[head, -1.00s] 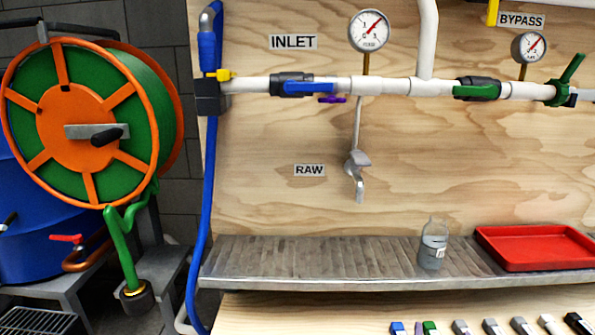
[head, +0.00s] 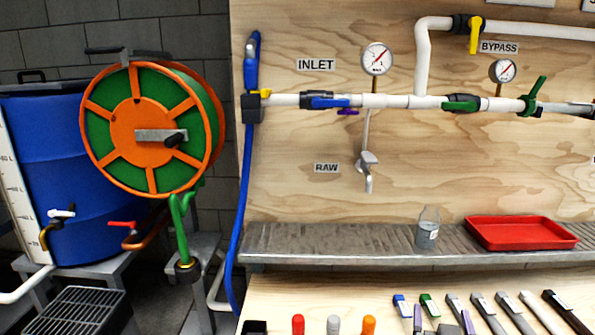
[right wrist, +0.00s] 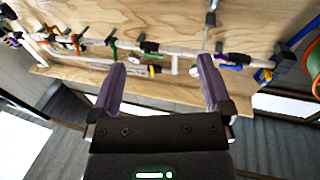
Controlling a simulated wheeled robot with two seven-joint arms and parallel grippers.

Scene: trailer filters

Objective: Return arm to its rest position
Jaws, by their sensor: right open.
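My right gripper (head: 442,318) shows in the head view only as two purple fingertips at the bottom edge, over the row of handled tools. In the right wrist view my right gripper (right wrist: 160,68) has its two purple fingers wide apart with nothing held between them. The wooden panel and its pipes lie beyond the fingers there, seen upside down. The rest of my right arm is hidden below the head view. My left gripper is in neither view.
A metal shelf (head: 330,241) carries a bottle (head: 427,232) and a red tray (head: 520,233). Several handled tools (head: 515,312) lie on the wooden bench below. A hose reel (head: 140,130) and blue barrel (head: 75,185) stand at left.

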